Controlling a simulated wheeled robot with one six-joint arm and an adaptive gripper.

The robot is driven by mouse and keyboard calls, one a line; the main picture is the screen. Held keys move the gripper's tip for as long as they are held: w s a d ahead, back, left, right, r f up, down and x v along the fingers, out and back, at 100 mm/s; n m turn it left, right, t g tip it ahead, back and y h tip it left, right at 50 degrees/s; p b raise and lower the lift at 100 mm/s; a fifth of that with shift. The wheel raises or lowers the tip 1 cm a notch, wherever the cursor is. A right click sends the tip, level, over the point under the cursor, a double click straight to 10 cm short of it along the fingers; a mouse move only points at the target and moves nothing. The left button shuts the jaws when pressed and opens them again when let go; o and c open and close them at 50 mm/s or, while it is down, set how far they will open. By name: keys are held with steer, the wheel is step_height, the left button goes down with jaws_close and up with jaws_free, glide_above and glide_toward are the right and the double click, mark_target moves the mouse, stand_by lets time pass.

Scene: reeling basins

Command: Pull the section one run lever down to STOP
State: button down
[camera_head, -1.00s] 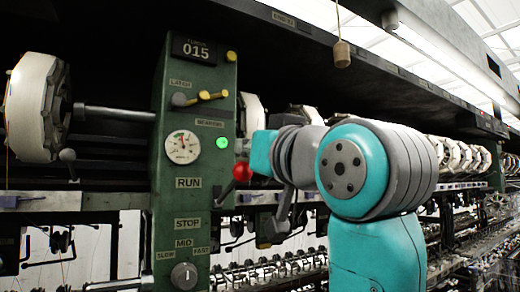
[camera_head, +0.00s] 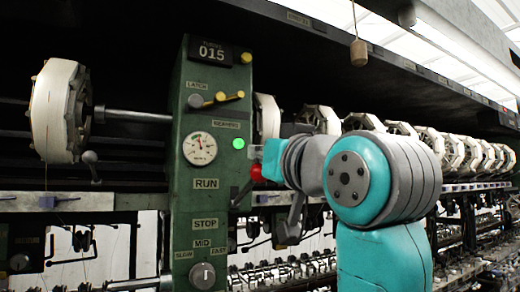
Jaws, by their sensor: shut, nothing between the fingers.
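The run lever has a red ball knob (camera_head: 257,172) on a dark stem, at the right edge of the green section panel (camera_head: 210,130). The knob stands slightly above the level of the RUN plate (camera_head: 206,184), well above the STOP plate (camera_head: 205,224). My gripper (camera_head: 256,153) shows only as a small dark bit just above the knob, left of my teal wrist. It is shut and empty. The rest of it is hidden by my arm, and I cannot tell whether it touches the knob.
A gauge (camera_head: 199,148), a lit green lamp (camera_head: 239,143) and yellow-tipped latch handles (camera_head: 222,98) are on the panel. A speed dial (camera_head: 202,275) is at its bottom. A wooden weight (camera_head: 359,52) hangs above my arm. White reels (camera_head: 60,110) flank the panel.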

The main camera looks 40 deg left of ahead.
steer(key=shift+f, duration=0.15)
steer(key=shift+s+d+f, duration=0.15)
steer(key=shift+d+f, duration=0.15)
steer(key=shift+f, duration=0.55)
steer(key=shift+s+d+f, duration=0.1)
steer(key=shift+d+f, duration=0.15)
steer(key=shift+f, duration=0.55)
steer(key=shift+d+f, duration=0.1)
steer(key=shift+f, duration=1.65)
steer(key=shift+r, duration=0.15)
steer(key=shift+d+r, duration=0.1)
steer(key=shift+r, duration=0.45)
steer(key=v, duration=1.6)
steer(key=shift+s, duration=0.1)
